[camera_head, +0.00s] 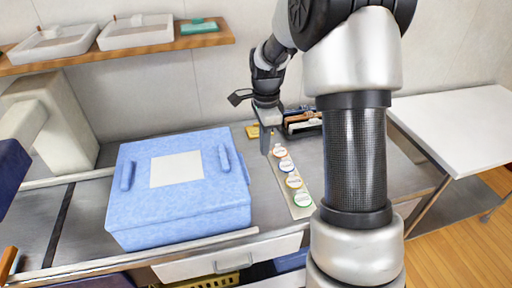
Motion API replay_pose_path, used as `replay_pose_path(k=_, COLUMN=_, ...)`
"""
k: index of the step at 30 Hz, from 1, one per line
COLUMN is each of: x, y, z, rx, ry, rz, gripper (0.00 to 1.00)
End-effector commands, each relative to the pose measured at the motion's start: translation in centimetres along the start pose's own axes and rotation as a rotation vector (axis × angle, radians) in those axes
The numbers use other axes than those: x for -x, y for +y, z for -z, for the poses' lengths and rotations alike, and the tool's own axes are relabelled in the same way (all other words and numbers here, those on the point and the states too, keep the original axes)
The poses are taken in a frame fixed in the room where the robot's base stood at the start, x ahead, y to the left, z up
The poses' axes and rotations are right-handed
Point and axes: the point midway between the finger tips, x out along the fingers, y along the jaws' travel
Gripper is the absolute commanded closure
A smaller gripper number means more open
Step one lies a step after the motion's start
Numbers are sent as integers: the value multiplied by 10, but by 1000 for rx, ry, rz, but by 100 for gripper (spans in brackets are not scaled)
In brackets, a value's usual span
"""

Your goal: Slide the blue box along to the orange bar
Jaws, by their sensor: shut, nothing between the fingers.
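The large blue box (190,220) stands on the grey counter left of centre. Its top has a pale label and two blue handle-like bars. An orange bar (9,262) shows in part at the lower left edge of the picture, apart from the box. My gripper (265,150) points down with its fingers shut and empty. It is just right of the box's far right corner, and I see no clear contact with it.
A strip with several round-topped cups (303,199) lies right of the box, close to my gripper. A dark holder (303,121) and a small yellow item (252,131) are behind. The shelf (130,50) holds trays. Metal counter (88,205) is clear left of the box.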

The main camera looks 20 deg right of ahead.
Motion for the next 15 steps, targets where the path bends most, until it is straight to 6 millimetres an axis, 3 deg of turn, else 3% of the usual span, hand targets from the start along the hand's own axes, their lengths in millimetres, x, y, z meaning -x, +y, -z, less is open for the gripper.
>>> replay_pose_path(k=12, x=-87, y=2, z=0, rx=2, ry=-1, rz=-5, gripper=100)
replay_pose_path(k=15, x=-85, y=1, z=-17, rx=7, ry=-2, rz=-1, gripper=100)
